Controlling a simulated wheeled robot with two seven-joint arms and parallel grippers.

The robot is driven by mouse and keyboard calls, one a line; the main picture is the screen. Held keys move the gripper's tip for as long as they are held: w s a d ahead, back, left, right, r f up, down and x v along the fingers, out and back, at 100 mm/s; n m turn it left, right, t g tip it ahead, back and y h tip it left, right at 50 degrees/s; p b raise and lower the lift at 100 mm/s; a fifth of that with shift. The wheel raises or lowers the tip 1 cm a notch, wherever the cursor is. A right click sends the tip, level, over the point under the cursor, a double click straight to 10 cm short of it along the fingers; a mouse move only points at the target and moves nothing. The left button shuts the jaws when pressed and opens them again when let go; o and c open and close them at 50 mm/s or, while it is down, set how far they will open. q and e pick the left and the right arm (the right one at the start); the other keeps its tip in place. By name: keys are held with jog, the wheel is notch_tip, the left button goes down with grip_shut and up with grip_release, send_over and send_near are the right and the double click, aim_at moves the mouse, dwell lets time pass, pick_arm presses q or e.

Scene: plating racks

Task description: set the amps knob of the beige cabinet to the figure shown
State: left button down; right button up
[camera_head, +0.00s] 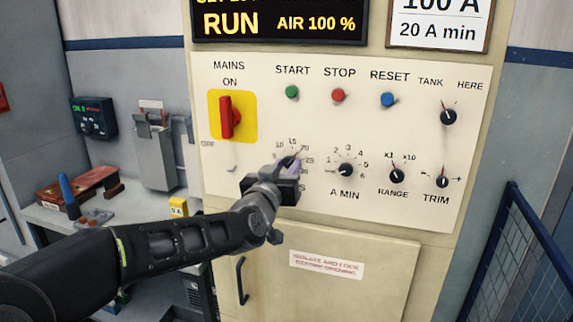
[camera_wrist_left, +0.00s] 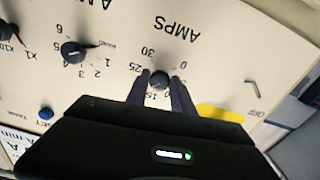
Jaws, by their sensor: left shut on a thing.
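The beige cabinet (camera_head: 345,235) fills the middle of the head view, with a cream control panel. The amps knob (camera_wrist_left: 159,80) is black and round, on a scale with 0, 15, 25 and 30 legible in the upside-down left wrist view. My left gripper (camera_head: 283,174) covers most of the knob in the head view. Its two dark fingers (camera_wrist_left: 160,92) are shut on the knob, one on each side. A pointer seems to aim up and right between 15 and 25; its exact figure is unclear. A card (camera_head: 438,22) reads 100 A and 20 A min.
The A min knob (camera_head: 345,170) is just right of my gripper, then the range (camera_head: 397,176) and trim (camera_head: 441,181) knobs. The red mains switch (camera_head: 230,117) stands out at upper left. A blue mesh barrier (camera_head: 520,250) stands at right.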

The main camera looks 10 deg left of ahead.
pick_arm(q)
jog(key=shift+f+m, duration=0.15)
jog(key=shift+m, duration=0.45)
